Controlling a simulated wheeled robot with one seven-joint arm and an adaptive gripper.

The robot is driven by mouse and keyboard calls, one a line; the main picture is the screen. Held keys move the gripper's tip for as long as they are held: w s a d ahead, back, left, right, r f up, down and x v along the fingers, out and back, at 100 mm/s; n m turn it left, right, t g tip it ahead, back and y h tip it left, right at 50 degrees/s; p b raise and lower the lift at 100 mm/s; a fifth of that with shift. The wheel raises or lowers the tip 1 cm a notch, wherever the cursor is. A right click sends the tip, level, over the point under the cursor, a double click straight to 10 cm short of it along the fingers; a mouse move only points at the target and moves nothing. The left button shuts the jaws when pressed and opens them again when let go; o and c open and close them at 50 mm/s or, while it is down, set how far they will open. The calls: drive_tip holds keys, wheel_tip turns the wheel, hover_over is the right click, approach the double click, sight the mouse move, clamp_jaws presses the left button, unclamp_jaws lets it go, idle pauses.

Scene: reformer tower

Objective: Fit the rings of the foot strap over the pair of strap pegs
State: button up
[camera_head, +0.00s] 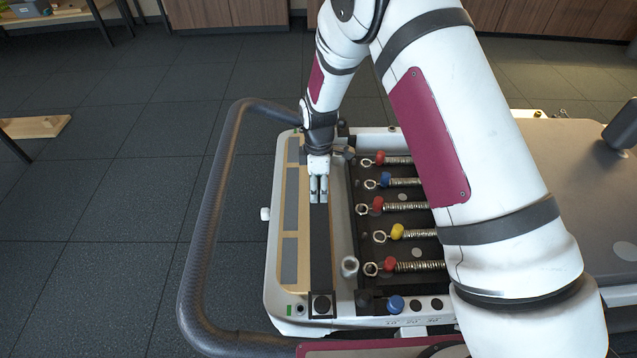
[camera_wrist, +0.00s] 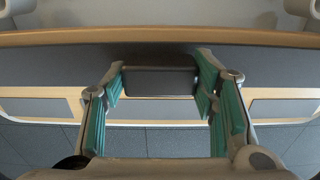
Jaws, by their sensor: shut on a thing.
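The foot strap (camera_head: 320,245) is a dark band running lengthwise over the wooden footplate, from under my gripper towards the near end of the frame. My gripper (camera_head: 319,200) points down onto it. In the wrist view, the teal pads of my gripper (camera_wrist: 163,105) are on both sides of a dark padded piece of the foot strap (camera_wrist: 160,81), shut on it. A dark round knob on a square end (camera_head: 321,304) sits at the strap's near end; I cannot tell if this is a ring over a peg. The far end and its peg are hidden behind my gripper and wrist.
The wooden footplate (camera_head: 289,217) has grey pads. Several springs with coloured knobs (camera_head: 397,231) lie to the right. A grey post (camera_head: 349,266) stands beside the strap. A curved dark bar (camera_head: 200,225) loops round the left.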

drive_tip(key=shift+f, duration=0.25)
drive_tip(key=o, duration=1.4)
drive_tip(key=shift+c, duration=0.2)
wheel_tip(320, 180, up, 12)
